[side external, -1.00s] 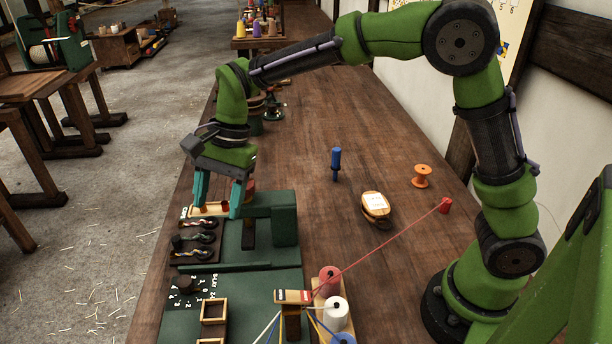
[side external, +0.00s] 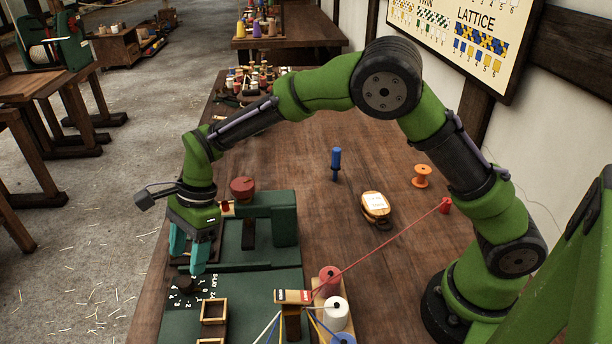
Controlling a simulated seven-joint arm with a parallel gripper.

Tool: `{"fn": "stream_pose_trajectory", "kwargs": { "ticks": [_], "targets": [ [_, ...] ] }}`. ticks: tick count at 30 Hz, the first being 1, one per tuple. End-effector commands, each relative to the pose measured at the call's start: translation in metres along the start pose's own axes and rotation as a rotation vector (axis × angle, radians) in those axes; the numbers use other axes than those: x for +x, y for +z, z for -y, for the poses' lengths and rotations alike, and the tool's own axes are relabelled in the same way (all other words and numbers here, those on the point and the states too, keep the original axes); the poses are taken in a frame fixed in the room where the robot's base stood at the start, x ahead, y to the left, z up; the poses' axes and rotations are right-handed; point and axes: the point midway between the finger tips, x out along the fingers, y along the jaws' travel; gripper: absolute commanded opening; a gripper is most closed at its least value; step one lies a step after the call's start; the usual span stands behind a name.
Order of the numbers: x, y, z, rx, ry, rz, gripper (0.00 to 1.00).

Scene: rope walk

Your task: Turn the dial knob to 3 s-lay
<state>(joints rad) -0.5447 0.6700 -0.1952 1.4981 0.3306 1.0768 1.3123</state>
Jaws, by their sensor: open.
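The dial knob (side external: 184,284) is a small dark round knob on the green panel (side external: 262,284) at the lower left of the side external view. White numbers and lettering (side external: 208,290) run around it; which number it points to is too small to tell. My gripper (side external: 187,268) has teal fingers pointing down, just above and behind the knob. The fingers are open with nothing seen between them. I cannot tell whether they touch the knob.
A green machine with a red knob (side external: 243,188) stands behind. A wooden box frame (side external: 213,311) and a post with coloured strands (side external: 292,297) stand to the right. Red and white spools (side external: 336,313), a blue-handled tool (side external: 336,163) and an orange spool (side external: 422,175) are farther right.

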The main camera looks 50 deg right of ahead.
Motion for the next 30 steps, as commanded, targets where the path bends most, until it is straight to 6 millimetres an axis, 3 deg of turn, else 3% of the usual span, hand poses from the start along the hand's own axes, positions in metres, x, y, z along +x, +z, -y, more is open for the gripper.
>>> {"fn": "stream_pose_trajectory", "kwargs": {
  "ticks": [3,9,21,30],
  "targets": [
    [0.024,0.0,0.0,0.0,0.002,-0.001,0.59],
    [0.048,0.0,0.0,0.0,0.0,0.0,0.59],
    [0.054,0.0,0.0,0.0,-0.001,0.0,0.59],
    [0.054,0.0,0.0,0.0,-0.001,0.0,0.13]
  ]
}}
